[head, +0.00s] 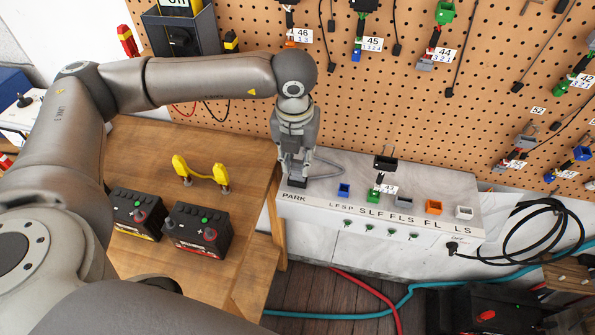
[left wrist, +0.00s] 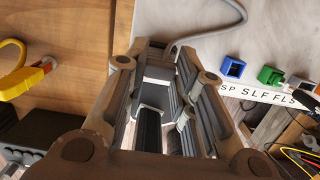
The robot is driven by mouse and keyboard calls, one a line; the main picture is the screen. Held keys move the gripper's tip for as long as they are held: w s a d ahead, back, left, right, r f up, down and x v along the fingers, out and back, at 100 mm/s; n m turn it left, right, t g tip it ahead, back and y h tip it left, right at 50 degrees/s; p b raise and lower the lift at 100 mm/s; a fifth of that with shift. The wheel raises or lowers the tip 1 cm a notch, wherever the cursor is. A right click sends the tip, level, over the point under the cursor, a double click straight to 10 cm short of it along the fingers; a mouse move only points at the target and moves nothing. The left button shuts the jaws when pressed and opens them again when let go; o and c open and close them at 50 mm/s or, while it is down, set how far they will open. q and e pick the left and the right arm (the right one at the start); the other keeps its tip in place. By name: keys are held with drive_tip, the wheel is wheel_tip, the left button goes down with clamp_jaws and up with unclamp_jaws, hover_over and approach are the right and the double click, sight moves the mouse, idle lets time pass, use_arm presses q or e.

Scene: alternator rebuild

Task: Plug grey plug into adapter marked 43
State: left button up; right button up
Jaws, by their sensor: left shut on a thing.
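My left gripper (head: 296,178) points down at the PARK end of the white socket box (head: 327,193). It is shut on the grey plug, which is mostly hidden between the fingers in the head view. In the left wrist view the grey plug (left wrist: 152,122) shows between the fingers of the left gripper (left wrist: 168,125). A grey cable (left wrist: 222,29) runs away from there over the box top. The tag's number is too small to read surely. My right gripper is out of view.
A pegboard (head: 400,75) with tagged adapters stands behind. Batteries (head: 198,230) and a yellow-handled tool (head: 202,175) occupy the wooden table to the left.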

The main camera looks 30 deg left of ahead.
sight(298, 160)
use_arm(q)
drive_tip(key=shift+r+p, duration=0.6)
drive_tip(key=shift+r, duration=1.05)
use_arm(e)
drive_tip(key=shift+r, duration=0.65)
